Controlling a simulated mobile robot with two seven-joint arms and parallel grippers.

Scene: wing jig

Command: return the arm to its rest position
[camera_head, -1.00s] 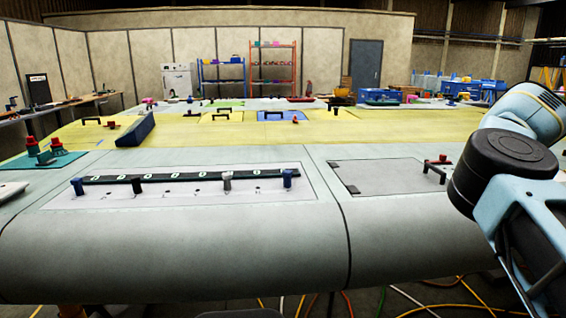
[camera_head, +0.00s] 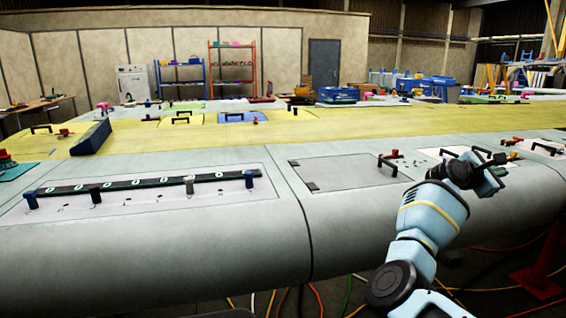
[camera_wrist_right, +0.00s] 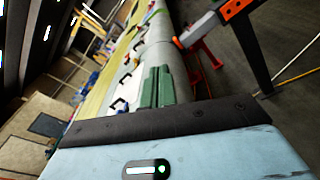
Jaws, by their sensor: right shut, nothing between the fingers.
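My right arm reaches in from the lower right of the head view, and its gripper (camera_head: 496,162) is over the right part of the grey wing's front edge. In the right wrist view the green fingers (camera_wrist_right: 158,87) stand together beyond the dark edge of the light blue hand. They are shut with nothing between them. My left gripper is not in view.
The long grey wing (camera_head: 160,255) fills the front, with a black strip (camera_head: 140,184) on pegs and a panel with a handle (camera_head: 350,171). A blue bar (camera_head: 91,138) lies on the yellow area. Hoses (camera_head: 318,298) lie on the floor.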

